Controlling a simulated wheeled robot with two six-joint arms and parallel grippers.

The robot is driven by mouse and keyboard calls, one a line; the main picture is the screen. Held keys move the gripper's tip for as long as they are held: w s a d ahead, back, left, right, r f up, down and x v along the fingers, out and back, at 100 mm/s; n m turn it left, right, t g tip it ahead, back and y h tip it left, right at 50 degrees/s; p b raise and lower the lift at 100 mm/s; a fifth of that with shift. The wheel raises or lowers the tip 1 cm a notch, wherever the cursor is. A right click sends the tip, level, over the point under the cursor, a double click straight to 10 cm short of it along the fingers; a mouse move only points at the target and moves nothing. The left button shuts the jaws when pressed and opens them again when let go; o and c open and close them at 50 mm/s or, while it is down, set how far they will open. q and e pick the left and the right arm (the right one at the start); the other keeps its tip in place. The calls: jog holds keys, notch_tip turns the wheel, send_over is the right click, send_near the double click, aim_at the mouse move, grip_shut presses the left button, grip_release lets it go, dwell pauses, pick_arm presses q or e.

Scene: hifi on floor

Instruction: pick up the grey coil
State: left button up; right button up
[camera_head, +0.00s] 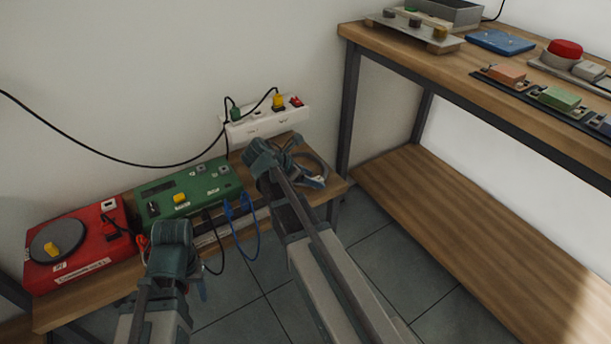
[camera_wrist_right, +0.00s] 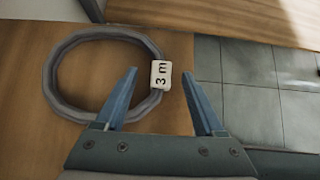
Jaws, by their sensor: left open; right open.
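The grey coil (camera_wrist_right: 54,82) lies on a wooden surface in the right wrist view, with a white tag (camera_wrist_right: 161,75) marked "3 m" on its right side. In the head view the coil (camera_head: 321,163) shows partly behind my right gripper (camera_head: 309,162), near the right end of the low bench. My right gripper (camera_wrist_right: 160,73) is open and empty. Its fingertips lie either side of the tag in the picture; I cannot tell the height gap. My left gripper (camera_head: 172,250) is open in front of the low bench, away from the coil.
The low bench (camera_head: 75,310) bears a red box (camera_head: 97,259) with a grey disc and a green box (camera_head: 172,194). A white power strip (camera_head: 265,122) with plugs stands behind the coil. Blue and black cables hang in front. A taller wooden workbench (camera_head: 440,75) stands at the right.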

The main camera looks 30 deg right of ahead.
jog(key=shift+d+f, duration=0.4)
jog(key=shift+f, duration=0.1)
pick_arm(q)
jog(key=shift+f, duration=0.4)
pick_arm(e)
jog(key=shift+r, duration=0.1)
grip_shut()
pick_arm(q)
jog(key=shift+r, duration=0.15)
pick_arm(e)
jog(key=shift+r, duration=0.15)
pick_arm(q)
notch_tip(320, 180, up, 18)
jog(key=p, duration=1.8)
pick_arm(e)
notch_tip(320, 180, up, 18)
